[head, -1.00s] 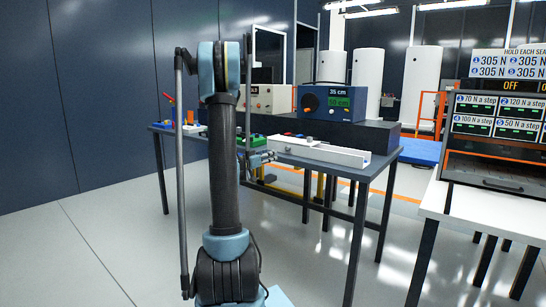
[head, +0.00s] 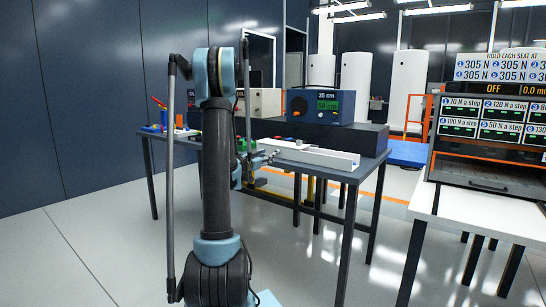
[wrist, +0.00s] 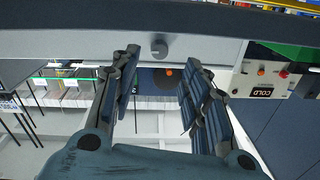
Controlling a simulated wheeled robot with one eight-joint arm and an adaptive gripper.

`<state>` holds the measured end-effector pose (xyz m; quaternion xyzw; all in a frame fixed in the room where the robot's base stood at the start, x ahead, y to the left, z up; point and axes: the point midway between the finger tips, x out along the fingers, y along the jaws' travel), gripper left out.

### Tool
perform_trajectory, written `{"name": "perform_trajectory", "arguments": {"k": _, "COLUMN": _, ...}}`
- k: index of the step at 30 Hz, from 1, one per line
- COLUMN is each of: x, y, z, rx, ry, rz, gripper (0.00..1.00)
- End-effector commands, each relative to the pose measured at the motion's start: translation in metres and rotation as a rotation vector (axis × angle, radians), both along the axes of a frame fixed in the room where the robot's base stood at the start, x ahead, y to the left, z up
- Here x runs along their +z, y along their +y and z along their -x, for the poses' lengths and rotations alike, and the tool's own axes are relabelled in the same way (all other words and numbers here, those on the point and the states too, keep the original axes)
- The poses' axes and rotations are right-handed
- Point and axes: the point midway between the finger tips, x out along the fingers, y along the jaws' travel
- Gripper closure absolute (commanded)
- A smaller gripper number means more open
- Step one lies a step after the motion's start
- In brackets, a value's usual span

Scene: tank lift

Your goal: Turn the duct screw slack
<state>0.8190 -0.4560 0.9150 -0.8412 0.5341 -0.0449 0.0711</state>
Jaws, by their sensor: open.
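A long white duct (head: 325,157) lies along the front edge of the dark table, with a small grey screw on its top. In the wrist view, a round grey screw head (wrist: 158,48) stands out from the pale duct face (wrist: 205,50). My gripper (head: 268,157) is at the duct's left end in the head view, partly behind my arm. In the wrist view my gripper (wrist: 157,72) is open and empty. Its fingers spread either side of the screw head's line, and the screw head sits just beyond the fingertips, apparently untouched.
A blue box (head: 320,105) with a 35 cm and 50 cm display stands on a dark block (head: 345,137) behind the duct. A white COLD box (wrist: 262,82) shows at the right of the wrist view. A white bench (head: 480,205) with a panel is at right.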

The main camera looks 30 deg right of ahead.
Motion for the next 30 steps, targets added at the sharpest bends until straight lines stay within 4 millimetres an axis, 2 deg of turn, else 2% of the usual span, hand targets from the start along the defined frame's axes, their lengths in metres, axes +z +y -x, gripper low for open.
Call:
{"name": "perform_trajectory", "arguments": {"k": 6, "x": 0.0, "y": -0.036, "z": -0.016, "rx": -0.002, "ry": 0.0, "rz": 0.0, "gripper": 0.58}}
{"name": "perform_trajectory", "arguments": {"k": 12, "x": 0.0, "y": -0.057, "z": -0.027, "rx": -0.001, "ry": 0.0, "rz": 0.0, "gripper": 0.58}}
{"name": "perform_trajectory", "arguments": {"k": 18, "x": 0.0, "y": -0.066, "z": -0.031, "rx": -0.001, "ry": 0.0, "rz": 0.0, "gripper": 0.58}}
{"name": "perform_trajectory", "arguments": {"k": 26, "x": 0.0, "y": -0.067, "z": -0.031, "rx": 0.0, "ry": 0.0, "rz": 0.0, "gripper": 0.58}}
{"name": "perform_trajectory", "arguments": {"k": 30, "x": 0.0, "y": -0.067, "z": -0.031, "rx": 0.0, "ry": 0.0, "rz": 0.0, "gripper": 0.87}}
